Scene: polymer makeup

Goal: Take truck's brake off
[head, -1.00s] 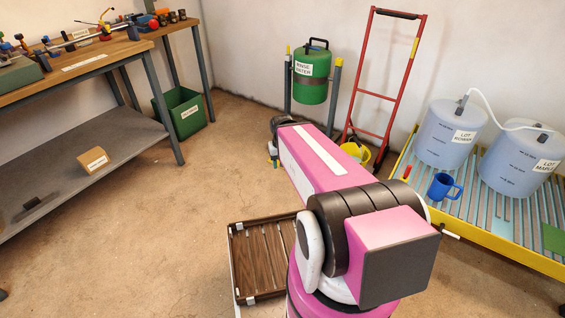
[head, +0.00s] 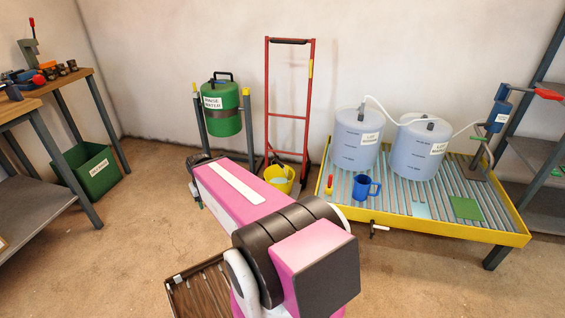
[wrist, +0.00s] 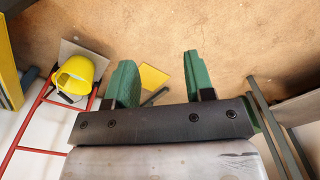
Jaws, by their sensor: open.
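The truck is a red upright hand truck (head: 310,105) with a black top grip, against the back wall in the head view. A yellow bucket (head: 280,178) stands at its foot. In the wrist view the truck's red frame (wrist: 38,122) is at the left, with the bucket (wrist: 75,75) on its plate. I cannot make out the brake in either view. My gripper (wrist: 158,66) is open and empty, its two green fingers apart, right of the bucket in the wrist view.
A green rinse water drum (head: 221,110) hangs on a stand left of the truck. A yellow-edged slatted platform (head: 430,232) with two lot drums and a blue mug (head: 366,187) is at the right. A yellow square (wrist: 154,78) lies beyond my fingers.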

